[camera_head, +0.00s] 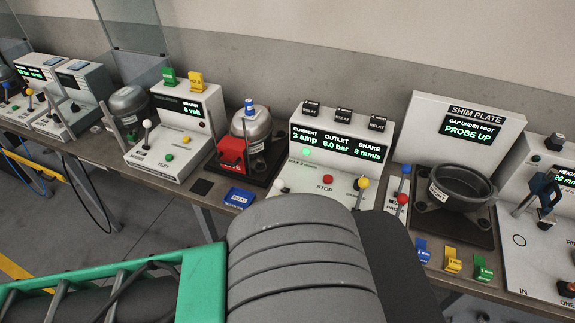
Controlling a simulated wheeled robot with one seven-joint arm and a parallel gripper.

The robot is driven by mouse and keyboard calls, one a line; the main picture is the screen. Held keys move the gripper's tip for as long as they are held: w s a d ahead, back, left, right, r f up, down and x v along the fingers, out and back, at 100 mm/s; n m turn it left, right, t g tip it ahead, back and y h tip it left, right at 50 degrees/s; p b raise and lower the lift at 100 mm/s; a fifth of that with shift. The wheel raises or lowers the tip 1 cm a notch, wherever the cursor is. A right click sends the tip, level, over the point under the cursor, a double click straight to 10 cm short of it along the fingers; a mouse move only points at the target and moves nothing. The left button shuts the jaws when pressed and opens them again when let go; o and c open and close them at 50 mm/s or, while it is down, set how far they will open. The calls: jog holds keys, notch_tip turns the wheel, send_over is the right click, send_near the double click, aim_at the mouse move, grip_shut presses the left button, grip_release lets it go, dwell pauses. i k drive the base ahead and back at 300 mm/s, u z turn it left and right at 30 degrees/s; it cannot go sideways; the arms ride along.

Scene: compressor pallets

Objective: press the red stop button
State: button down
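The red stop button (327,179) is a small round red cap on the sloped top of the white gauge console (298,172). A STOP label is just below it. The console's display reads current 3 amp, outlet 8.0 bar, shake 3 mm/s, and a green light is lit under it. A large grey ribbed link (298,265), seemingly part of my arm, stands in front and hides the console's lower front. The button shows clear above it. I cannot see my gripper's fingers.
A yellow-knobbed lever (362,184) stands right of the button, with red- and blue-ended rods (403,185) beyond. A silver compressor with a red box (232,151) is left. A shim plate stand (456,130) with a dark pot (462,187) is right. Coloured blocks (453,261) line the front edge.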

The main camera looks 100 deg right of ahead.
aim_at(328, 178)
jog(key=u, duration=0.1)
jog(key=k, duration=0.55)
jog(key=z, duration=1.5)
jog(key=i, duration=0.5)
jog(key=u, duration=0.1)
